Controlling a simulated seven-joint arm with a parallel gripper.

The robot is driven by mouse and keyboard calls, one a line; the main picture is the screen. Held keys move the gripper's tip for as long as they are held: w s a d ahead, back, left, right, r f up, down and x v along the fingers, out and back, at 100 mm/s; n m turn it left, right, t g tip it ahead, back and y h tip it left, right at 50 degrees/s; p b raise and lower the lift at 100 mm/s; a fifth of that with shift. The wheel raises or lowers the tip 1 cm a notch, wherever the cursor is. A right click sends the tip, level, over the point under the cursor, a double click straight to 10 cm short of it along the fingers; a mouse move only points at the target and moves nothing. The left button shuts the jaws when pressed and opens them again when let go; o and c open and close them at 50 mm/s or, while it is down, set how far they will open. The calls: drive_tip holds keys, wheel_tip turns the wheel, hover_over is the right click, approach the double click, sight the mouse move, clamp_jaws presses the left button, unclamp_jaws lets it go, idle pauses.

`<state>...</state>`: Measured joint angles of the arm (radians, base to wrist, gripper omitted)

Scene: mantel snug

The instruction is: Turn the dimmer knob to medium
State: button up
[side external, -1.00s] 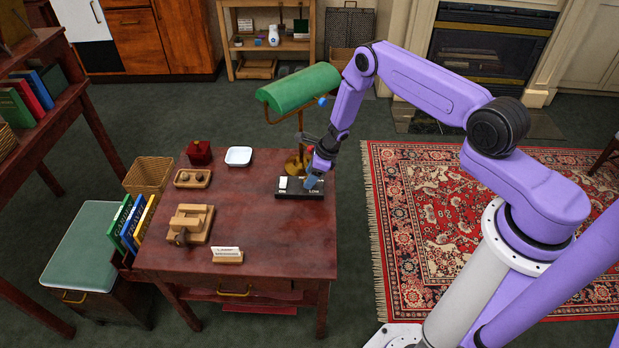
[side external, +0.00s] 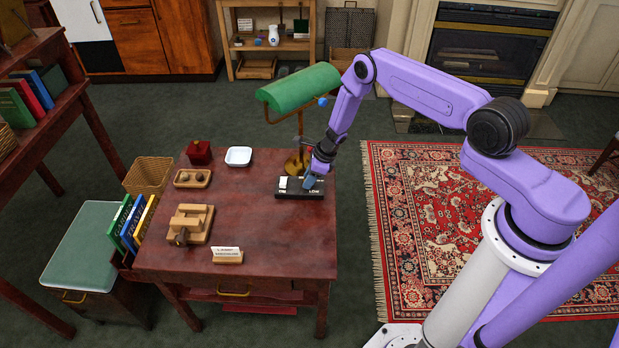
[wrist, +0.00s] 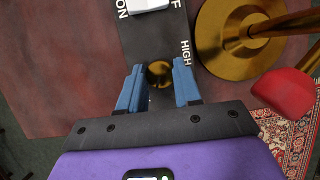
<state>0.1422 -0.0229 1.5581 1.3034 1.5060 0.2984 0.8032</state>
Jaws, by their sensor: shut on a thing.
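The dimmer control is a dark panel (side external: 300,194) on the desk, with a white switch (side external: 283,183) at its left end. My gripper (wrist: 159,68) is shut on the knob from above. It also shows in the side view (side external: 309,182), where its fingers hide the knob. The knob's pointer and exact setting cannot be made out.
The green-shaded lamp (side external: 299,87) stands just behind the panel; its brass base (wrist: 215,40) and a red part (wrist: 287,93) are close to my gripper. A card holder (side external: 228,257), a wooden block piece (side external: 191,224) and a white dish (side external: 238,156) stand left on the desk.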

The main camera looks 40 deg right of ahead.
drive_tip(key=shift+w+n+g+y, duration=0.15)
drive_tip(key=shift+n+g+y, duration=0.35)
drive_tip(key=shift+n, duration=1.4)
drive_tip(key=o, duration=1)
drive_tip(key=shift+o, duration=0.2)
drive_tip(key=shift+r, duration=0.1)
drive_tip(key=v, duration=1.2)
drive_tip(key=shift+w+a, duration=0.1)
